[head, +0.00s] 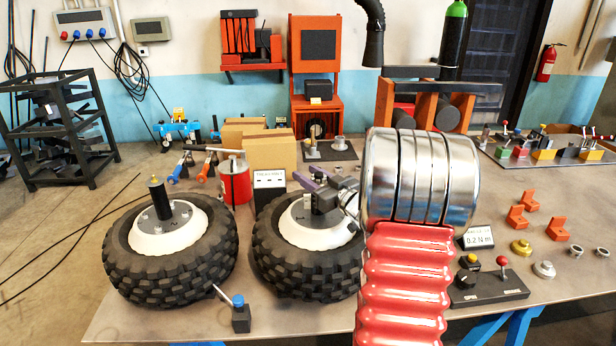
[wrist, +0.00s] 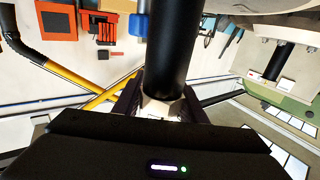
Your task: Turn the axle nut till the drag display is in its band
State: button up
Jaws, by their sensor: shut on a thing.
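Two black knobby wheels lie flat on the table in the head view. The right wheel (head: 280,262) has a white hub (head: 300,232), and my gripper (head: 318,197) is down at its centre, hiding most of the axle there. In the wrist view a black cylinder (wrist: 175,50) runs down between the fingers to a pale piece, which seems to be the axle nut (wrist: 160,106). The gripper (wrist: 160,100) is shut on it. The drag display (head: 479,239) stands right of my arm and appears to read 0.2 N m.
The left wheel (head: 170,245) has an upright axle with a brass tip. A small black-and-white card (head: 268,186) and a red can (head: 236,180) stand behind the wheels. A black box with a red knob (head: 489,288), orange brackets (head: 518,217) and loose rings lie at the right.

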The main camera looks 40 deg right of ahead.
jog(key=shift+d+m+h, duration=0.1)
jog(key=shift+m+h, duration=0.3)
jog(key=shift+h, duration=0.2)
jog(key=shift+d+m+g+h, duration=0.2)
jog(key=shift+m+h, duration=0.35)
jog(key=shift+h, duration=0.3)
jog(key=shift+d+m+g+h, duration=0.2)
jog(key=shift+m+h, duration=0.35)
jog(key=shift+h, duration=0.3)
jog(key=shift+s+d+m+g+h, duration=0.2)
jog(key=shift+m+g+h, duration=0.2)
jog(key=shift+m+h, duration=0.4)
jog(key=shift+s+d+m+g+h, duration=0.15)
jog(key=shift+m+g+h, duration=0.3)
jog(key=shift+h, duration=0.65)
jog(key=shift+d, duration=0.1)
jog(key=o, duration=1.1)
jog(key=shift+c, duration=0.2)
